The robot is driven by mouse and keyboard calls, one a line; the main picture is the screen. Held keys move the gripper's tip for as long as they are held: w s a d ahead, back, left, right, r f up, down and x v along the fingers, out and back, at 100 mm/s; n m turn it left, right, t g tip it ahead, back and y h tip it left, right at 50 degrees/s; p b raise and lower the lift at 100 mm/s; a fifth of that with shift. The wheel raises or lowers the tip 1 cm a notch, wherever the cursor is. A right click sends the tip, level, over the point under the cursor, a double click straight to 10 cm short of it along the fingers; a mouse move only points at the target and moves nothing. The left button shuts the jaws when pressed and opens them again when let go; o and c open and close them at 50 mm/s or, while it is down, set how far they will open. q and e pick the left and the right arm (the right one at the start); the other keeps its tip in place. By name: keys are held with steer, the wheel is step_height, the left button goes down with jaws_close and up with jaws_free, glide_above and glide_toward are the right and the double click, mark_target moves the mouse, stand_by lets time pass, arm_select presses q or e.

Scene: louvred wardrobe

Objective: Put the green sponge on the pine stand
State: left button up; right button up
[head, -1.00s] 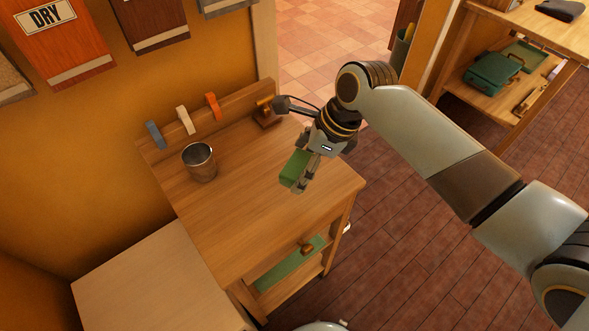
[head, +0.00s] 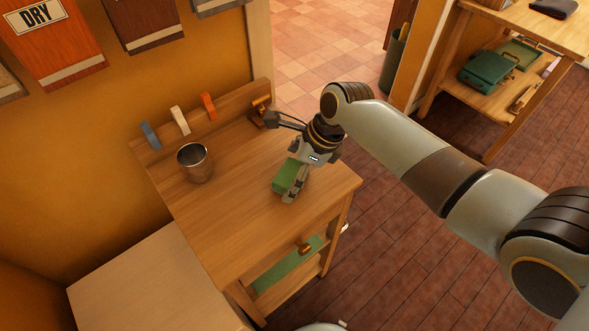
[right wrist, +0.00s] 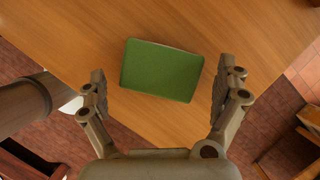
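The green sponge (head: 284,176) is a flat block over the wooden table with the back rail, near its right side. It also shows in the right wrist view (right wrist: 162,70), between the fingers. My right gripper (head: 287,187) points down at the sponge. In the right wrist view its fingers (right wrist: 161,84) are spread, with a gap on each side of the sponge. I cannot tell whether the sponge lies flat on the tabletop. A pale wooden stand (head: 150,285), apparently the pine stand, is at the lower left with a bare top. My left gripper is out of view.
A metal cup (head: 194,163) stands on the wooden table (head: 235,215). Blue, white and orange clips (head: 180,121) sit along its back rail. A shelf unit with a green case (head: 487,72) is at the upper right. The table's front left is clear.

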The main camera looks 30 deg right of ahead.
steer(key=p+v, duration=0.1)
steer(key=v, duration=1.1)
steer(key=shift+p, duration=0.4)
steer(key=shift+a, duration=0.1)
